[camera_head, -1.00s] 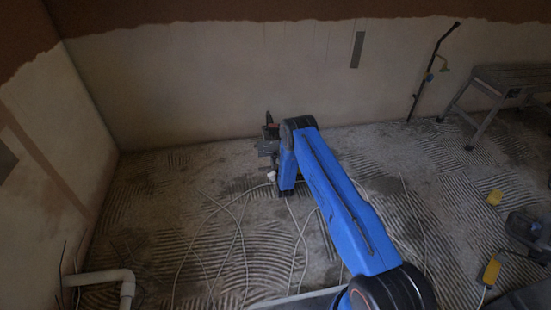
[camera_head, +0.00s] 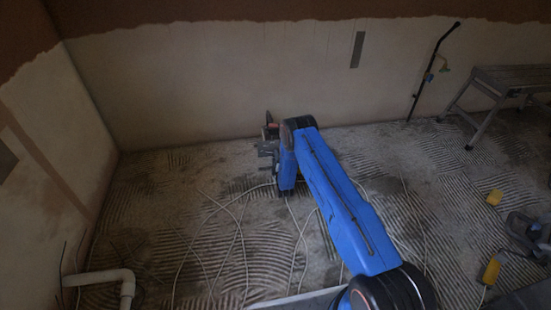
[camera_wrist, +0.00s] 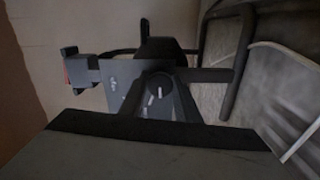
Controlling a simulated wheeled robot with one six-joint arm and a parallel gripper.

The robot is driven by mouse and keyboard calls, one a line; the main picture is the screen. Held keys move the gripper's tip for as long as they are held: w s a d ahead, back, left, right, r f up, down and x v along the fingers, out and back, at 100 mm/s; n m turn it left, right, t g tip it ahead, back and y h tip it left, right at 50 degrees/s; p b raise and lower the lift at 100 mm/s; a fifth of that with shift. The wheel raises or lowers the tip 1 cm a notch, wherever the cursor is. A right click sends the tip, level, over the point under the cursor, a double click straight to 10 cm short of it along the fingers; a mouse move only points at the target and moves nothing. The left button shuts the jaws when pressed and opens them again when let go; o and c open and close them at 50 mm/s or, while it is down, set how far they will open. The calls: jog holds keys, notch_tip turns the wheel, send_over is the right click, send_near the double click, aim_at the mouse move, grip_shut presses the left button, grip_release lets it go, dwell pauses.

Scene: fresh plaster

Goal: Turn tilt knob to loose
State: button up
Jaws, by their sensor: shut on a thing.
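The tilt knob (camera_wrist: 158,88) is a dark round knob with a pale pointer line, in the middle of the wrist view. It is on a dark device with a grey plate (camera_wrist: 113,90) and a black clamp-like part with a red patch (camera_wrist: 79,69) at the left. My gripper (camera_head: 272,150) is at the end of my blue arm in the head view, close to the device near the back wall. It is shut on the tilt knob. The fingertips are dark against the dark device and hard to make out. In the head view the knob is hidden.
The back wall (camera_head: 220,90) is close behind the device. Pale cables (camera_head: 240,240) lie across the ridged floor. A white pipe (camera_head: 105,277) is at lower left. A trestle bench (camera_head: 500,85) and a black pole (camera_head: 433,70) are at right.

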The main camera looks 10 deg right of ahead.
jog(key=n, duration=0.5)
jog(key=shift+f+n, duration=0.1)
jog(key=shift+n, duration=0.2)
jog(key=n, duration=0.5)
jog(key=shift+n, duration=0.3)
jog(key=o, duration=1)
jog(key=shift+o, duration=0.2)
jog(key=shift+s, duration=0.1)
jog(key=s, duration=1.7)
jog(key=shift+s, duration=0.15)
